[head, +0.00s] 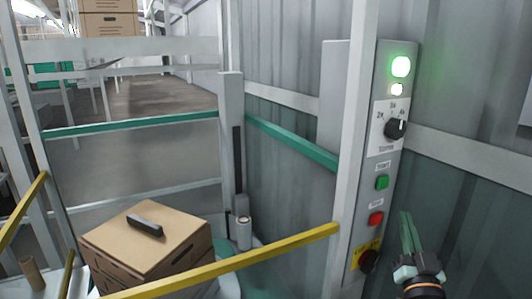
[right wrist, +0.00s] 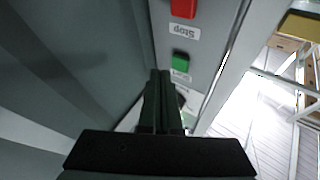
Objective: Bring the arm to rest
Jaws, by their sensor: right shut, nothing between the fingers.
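My right gripper (head: 406,222) is at the lower right of the head view, beside the control panel (head: 354,200). Its green-grey fingers point up and are shut with nothing between them. In the right wrist view the shut fingers (right wrist: 160,80) reach up from the bottom, close to the green button (right wrist: 180,58) in the picture; I cannot tell whether they touch it. In the head view the fingers appear to the right of the red button (head: 376,218) and below the green button (head: 382,182), with a visible gap. My left gripper is not in view.
The panel has a lit green lamp (head: 401,67), a black rotary knob (head: 396,129) and a dark mushroom button (head: 368,261) near the gripper. A yellow bar (head: 250,262) crosses in front of a cardboard box (head: 130,260). A corrugated wall (head: 285,60) stands behind.

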